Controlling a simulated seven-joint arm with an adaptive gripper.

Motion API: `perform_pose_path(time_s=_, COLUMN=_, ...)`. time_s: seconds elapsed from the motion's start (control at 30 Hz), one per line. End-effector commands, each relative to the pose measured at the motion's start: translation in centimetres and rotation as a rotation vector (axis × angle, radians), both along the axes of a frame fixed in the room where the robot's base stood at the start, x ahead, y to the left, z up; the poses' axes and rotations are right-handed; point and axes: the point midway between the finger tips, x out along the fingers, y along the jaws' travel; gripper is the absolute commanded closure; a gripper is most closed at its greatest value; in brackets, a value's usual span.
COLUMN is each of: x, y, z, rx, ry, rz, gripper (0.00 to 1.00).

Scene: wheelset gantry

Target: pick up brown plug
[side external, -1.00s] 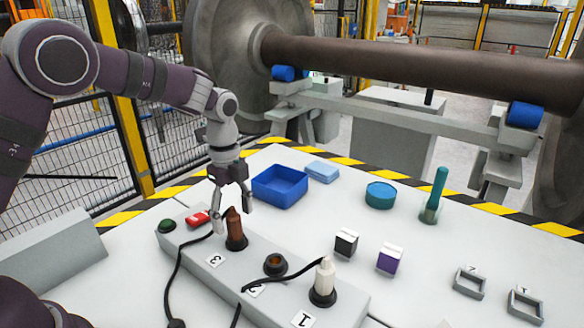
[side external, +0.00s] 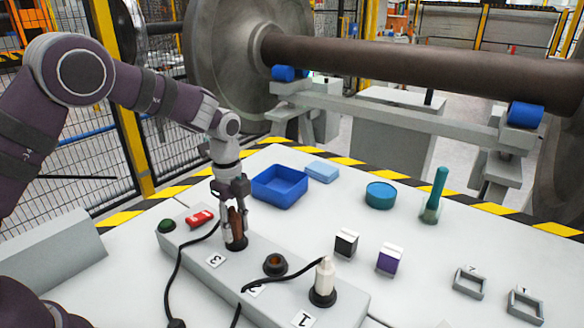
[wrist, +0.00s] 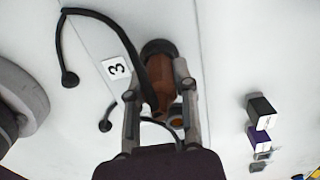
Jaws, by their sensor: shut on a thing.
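The brown plug (side external: 235,224) stands upright in the socket labelled 3 on the grey socket box (side external: 195,238). My gripper (side external: 235,235) points down over it and is shut on it, with a finger on either side. In the wrist view the brown plug (wrist: 158,88) lies between my gripper's two fingers (wrist: 160,100), with its base at the dark socket ring (wrist: 158,48). A black cable runs from near the plug. The plug's upper part is partly hidden by my gripper in the side view.
A white plug (side external: 325,277) stands in socket 1, and socket 2 (side external: 275,264) is empty. A red switch (side external: 199,219) and green button (side external: 167,226) are close to my gripper. A blue bin (side external: 280,187) stands behind. Black (side external: 346,243) and purple (side external: 390,260) blocks are to the right.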

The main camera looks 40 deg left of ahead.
Motion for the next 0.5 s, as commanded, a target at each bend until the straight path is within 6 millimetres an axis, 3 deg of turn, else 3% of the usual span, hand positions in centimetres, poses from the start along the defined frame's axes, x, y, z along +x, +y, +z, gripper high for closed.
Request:
perform_pose_path(time_s=0.23, x=0.1, y=0.0, z=0.6, rx=0.000, ry=-0.003, rz=0.000, gripper=1.00)
perform_pose_path(time_s=0.43, x=0.1, y=0.0, z=3.9, rx=0.000, ry=-0.008, rz=-0.001, gripper=1.00)
perform_pose_path(time_s=0.5, x=-1.3, y=0.0, z=3.8, rx=0.001, ry=0.000, rz=-0.001, gripper=1.00)
